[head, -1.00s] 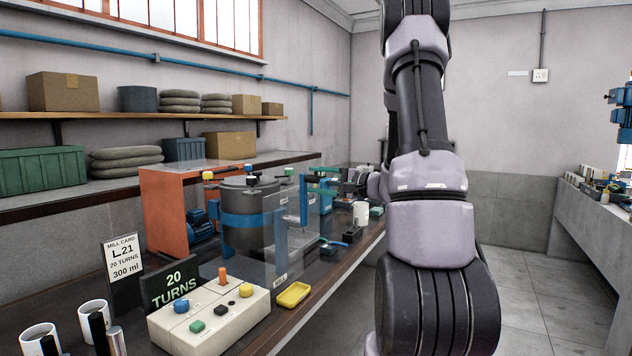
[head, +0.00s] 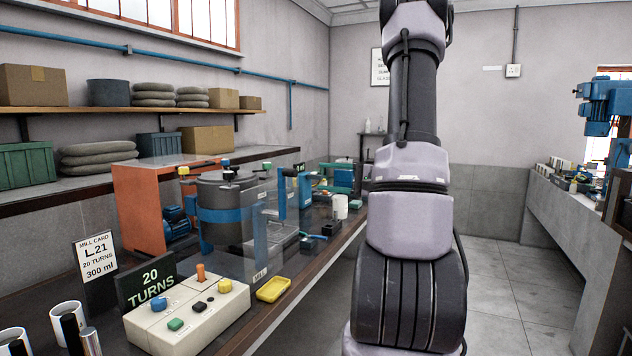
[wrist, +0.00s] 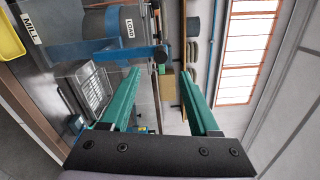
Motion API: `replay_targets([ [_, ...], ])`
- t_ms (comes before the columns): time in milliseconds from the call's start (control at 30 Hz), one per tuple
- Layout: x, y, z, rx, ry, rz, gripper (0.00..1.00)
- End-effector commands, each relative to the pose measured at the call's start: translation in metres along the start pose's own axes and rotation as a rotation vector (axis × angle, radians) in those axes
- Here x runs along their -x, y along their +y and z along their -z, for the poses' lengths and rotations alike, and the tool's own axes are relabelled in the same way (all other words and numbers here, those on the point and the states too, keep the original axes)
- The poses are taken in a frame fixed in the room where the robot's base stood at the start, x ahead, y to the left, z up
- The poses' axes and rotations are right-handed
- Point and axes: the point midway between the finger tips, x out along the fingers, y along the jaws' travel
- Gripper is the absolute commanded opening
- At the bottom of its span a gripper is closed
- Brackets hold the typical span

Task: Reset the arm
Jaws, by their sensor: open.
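My gripper shows in the wrist view (wrist: 160,90) as two green fingers set well apart, open with nothing between them. The wrist view is turned on its side. Beyond the fingers it shows the mill drum, a blue bar with a LOAD label (wrist: 129,29), and a wire basket (wrist: 92,88). In the head view my arm stands tall at the centre right and hides part of the back wall. My gripper cannot be made out in the head view.
A bench holds the mill (head: 226,208) behind a clear guard, a control box (head: 190,318) with coloured buttons, a yellow tray (head: 273,289), a mill card (head: 97,258) and a white cup (head: 340,206). A second bench (head: 565,225) stands at right. Floor between them is clear.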

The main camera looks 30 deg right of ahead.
Motion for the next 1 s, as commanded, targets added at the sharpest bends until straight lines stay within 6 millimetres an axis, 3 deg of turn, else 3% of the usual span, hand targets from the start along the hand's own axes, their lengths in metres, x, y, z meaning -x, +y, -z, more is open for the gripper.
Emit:
replay_targets([
  [167,0.000,0.000,0.000,0.000,-0.001,-0.001,0.62],
  [267,-0.006,-0.002,-0.011,0.002,-0.031,-0.023,0.62],
  [367,-0.020,-0.005,-0.046,0.007,-0.125,-0.104,0.62],
  [500,-0.035,-0.003,-0.126,0.040,-0.305,-0.332,0.62],
  [600,-0.030,0.006,-0.178,0.100,-0.391,-0.528,0.62],
  [700,-0.018,0.014,-0.215,0.191,-0.423,-0.712,0.62],
  [833,0.004,0.018,-0.245,0.349,-0.384,-0.907,0.62],
  [1000,0.029,0.006,-0.259,0.592,-0.236,-1.039,0.62],
])
